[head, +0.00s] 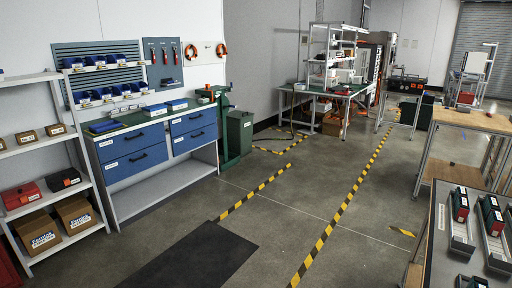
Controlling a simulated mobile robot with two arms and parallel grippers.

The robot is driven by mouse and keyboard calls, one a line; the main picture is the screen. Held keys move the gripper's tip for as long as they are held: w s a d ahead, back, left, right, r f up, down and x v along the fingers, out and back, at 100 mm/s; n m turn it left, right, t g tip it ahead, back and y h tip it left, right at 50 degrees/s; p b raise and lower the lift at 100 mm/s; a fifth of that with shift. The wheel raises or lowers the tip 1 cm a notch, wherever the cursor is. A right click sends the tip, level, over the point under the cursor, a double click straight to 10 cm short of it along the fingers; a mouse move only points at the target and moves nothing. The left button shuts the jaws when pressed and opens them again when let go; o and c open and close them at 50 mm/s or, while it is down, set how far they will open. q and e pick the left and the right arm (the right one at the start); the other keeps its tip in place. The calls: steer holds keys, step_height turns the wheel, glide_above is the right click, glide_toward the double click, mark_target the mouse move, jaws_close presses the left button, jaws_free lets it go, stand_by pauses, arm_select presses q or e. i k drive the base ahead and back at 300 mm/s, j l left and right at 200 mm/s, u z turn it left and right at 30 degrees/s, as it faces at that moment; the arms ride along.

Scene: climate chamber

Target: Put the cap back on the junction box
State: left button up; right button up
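I cannot pick out a junction box or its cap in the head view. Small boxed devices sit in metal holders on the grey bench at the lower right: a red and dark one (460,206) and a green and dark one (491,216). They are too small to name for sure. Neither of my grippers is in view.
A blue-drawer workbench (150,149) and a shelf with cartons (40,232) line the left wall. A dark mat (190,258) lies in front. A green-topped bench (340,91) stands farther back. The floor between yellow-black tapes (340,215) is clear.

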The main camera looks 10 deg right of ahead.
mark_target(460, 108)
steer(key=i+j+z, duration=0.3)
steer(key=i+j, duration=0.2)
steer(key=j, duration=0.15)
steer(key=i+j+z, duration=0.1)
steer(key=j, duration=0.3)
steer(key=i+z, duration=0.45)
steer(key=i, duration=0.2)
steer(key=i+j+z, duration=0.2)
steer(key=i+z, duration=0.3)
steer(key=i+l+z, duration=0.1)
steer(key=i, duration=0.8)
steer(key=i+l+z, duration=0.1)
steer(key=i, duration=0.85)
steer(key=i+z, duration=0.1)
steer(key=i, duration=0.8)
steer(key=i+j+z, duration=0.1)
steer(key=i, duration=0.85)
steer(key=i+j+z, duration=0.1)
steer(key=i, duration=0.8)
steer(key=i+l+z, duration=0.1)
steer(key=i+l, duration=0.3)
steer(key=i+l+z, duration=0.15)
steer(key=i+l, duration=0.2)
steer(key=i, duration=0.25)
